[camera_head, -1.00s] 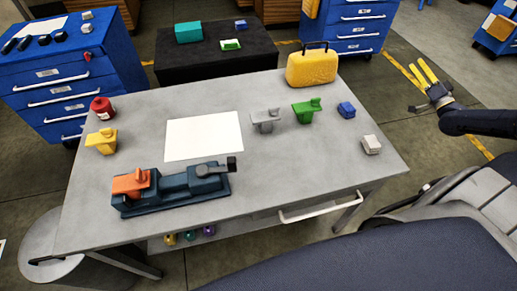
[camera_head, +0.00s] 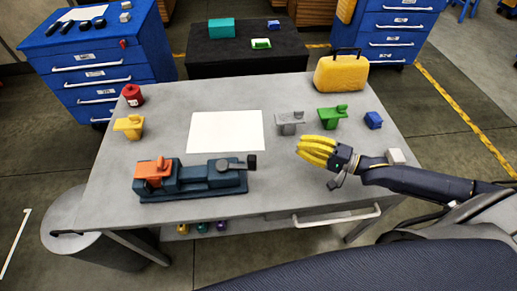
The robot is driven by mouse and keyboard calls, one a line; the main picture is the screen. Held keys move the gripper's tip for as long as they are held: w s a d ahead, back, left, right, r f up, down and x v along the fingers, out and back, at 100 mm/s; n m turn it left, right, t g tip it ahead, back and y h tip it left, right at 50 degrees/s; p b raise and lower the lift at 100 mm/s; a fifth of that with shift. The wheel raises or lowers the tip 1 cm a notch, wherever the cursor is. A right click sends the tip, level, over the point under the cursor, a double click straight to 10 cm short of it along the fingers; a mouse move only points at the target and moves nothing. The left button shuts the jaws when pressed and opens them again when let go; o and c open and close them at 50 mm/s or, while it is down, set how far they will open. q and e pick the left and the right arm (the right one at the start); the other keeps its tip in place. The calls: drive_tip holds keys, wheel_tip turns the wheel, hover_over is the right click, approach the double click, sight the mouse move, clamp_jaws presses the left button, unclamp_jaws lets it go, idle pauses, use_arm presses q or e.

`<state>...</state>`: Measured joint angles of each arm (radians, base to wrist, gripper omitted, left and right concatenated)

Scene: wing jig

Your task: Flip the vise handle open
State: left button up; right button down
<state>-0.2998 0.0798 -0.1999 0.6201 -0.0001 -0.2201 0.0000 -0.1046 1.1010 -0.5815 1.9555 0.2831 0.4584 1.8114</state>
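The vise (camera_head: 193,182) lies on the grey table, left of the middle and near the front edge. It has a dark teal body and an orange jaw part (camera_head: 154,171) at its left end. The dark vise handle (camera_head: 237,164) is at the right end, with a black block-like tip. My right gripper (camera_head: 303,150) has yellow fingers that point left, over the right half of the table. It is clear of the handle, to its right, and I see nothing held. The fingers overlap in this view, so their gap is unclear. My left gripper is out of view.
Grey (camera_head: 290,123) and green (camera_head: 331,117) parts and a blue block (camera_head: 373,120) lie behind my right gripper. A white sheet (camera_head: 227,131) lies behind the vise. A yellow case (camera_head: 341,74) stands at the back right. The tabletop between vise and gripper is clear.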

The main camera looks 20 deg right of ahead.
drive_tip(key=shift+g+y, duration=0.4)
drive_tip(key=shift+g, duration=0.1)
drive_tip(key=a, duration=0.1)
drive_tip(key=a+r, duration=0.1)
drive_tip(key=a, duration=0.1)
drive_tip(key=s+a, duration=0.1)
drive_tip(key=a, duration=0.1)
drive_tip(key=shift+s+r, duration=0.1)
drive_tip(key=shift+r, duration=0.25)
drive_tip(key=w+a, duration=0.2)
drive_tip(key=a, duration=0.7)
drive_tip(key=shift+w, duration=0.4)
drive_tip(key=shift+s+a, duration=0.1)
drive_tip(key=shift+s, duration=0.05)
